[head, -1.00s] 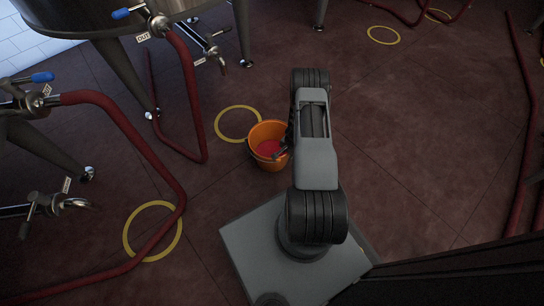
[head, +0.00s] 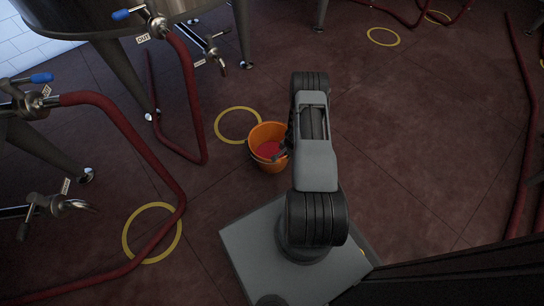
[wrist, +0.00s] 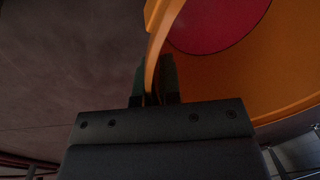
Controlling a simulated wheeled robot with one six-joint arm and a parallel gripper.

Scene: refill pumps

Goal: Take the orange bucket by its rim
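The orange bucket (head: 268,163) stands upright on the floor, left of my arm, with red inside its bottom. In the wrist view its orange wall (wrist: 290,60) fills the right side, and its rim runs between my two fingers. My gripper (wrist: 154,80) has one dark finger outside the rim and one inside, both close against it, with little or no gap showing. It looks shut on the rim. In the head view my gripper (head: 281,152) is at the bucket's right rim, partly hidden by my arm.
A yellow floor ring (head: 218,126) lies just behind and left of the bucket, and another (head: 126,245) lies at lower left. Red hoses (head: 150,160) and steel tank legs (head: 120,75) occupy the left. The floor to the right is mostly clear.

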